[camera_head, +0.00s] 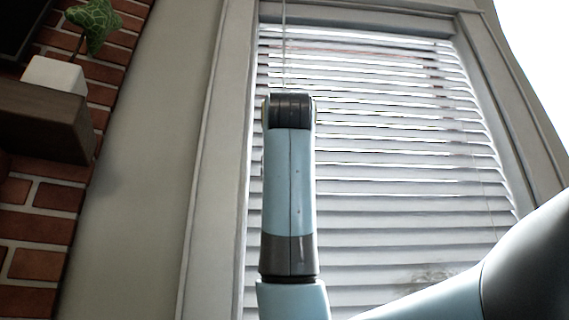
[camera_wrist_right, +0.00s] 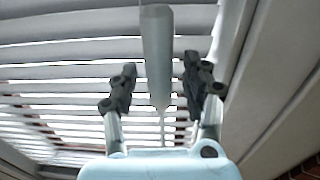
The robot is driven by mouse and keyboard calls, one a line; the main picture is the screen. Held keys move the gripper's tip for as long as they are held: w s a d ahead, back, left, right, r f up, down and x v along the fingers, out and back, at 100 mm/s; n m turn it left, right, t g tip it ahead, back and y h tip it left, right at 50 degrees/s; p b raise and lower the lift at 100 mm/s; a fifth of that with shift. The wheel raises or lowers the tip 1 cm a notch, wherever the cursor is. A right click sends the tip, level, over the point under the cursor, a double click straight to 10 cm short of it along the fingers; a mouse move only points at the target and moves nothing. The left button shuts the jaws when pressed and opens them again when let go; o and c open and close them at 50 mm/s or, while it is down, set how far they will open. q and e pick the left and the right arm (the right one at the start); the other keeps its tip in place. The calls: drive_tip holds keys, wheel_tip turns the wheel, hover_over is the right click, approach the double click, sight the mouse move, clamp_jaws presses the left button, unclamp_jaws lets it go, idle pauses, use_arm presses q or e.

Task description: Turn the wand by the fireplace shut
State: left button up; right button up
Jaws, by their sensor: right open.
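The wand is a thin pale rod (camera_head: 284,45) hanging in front of the window blind (camera_head: 400,150), near its left side, in the head view. My arm hides its lower part there. In the right wrist view the wand (camera_wrist_right: 157,55) is a pale grey rod that narrows to a thin line, seen between the two dark fingers. My right gripper (camera_wrist_right: 160,88) is open around it, with a gap visible on each side. The blind's slats are tilted, with bright light showing between several of them. My left gripper is in neither view.
A wooden window frame (camera_head: 215,150) borders the blind. Left of it are a plain wall (camera_head: 140,160) and the red brick fireplace (camera_head: 40,230). A dark wooden mantel (camera_head: 45,120) bears a white pot (camera_head: 55,75) with a green plant (camera_head: 95,22).

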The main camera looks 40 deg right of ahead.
drive_tip(key=v, duration=1)
drive_tip(key=shift+s+a, duration=0.2)
drive_tip(key=shift+s, duration=0.1)
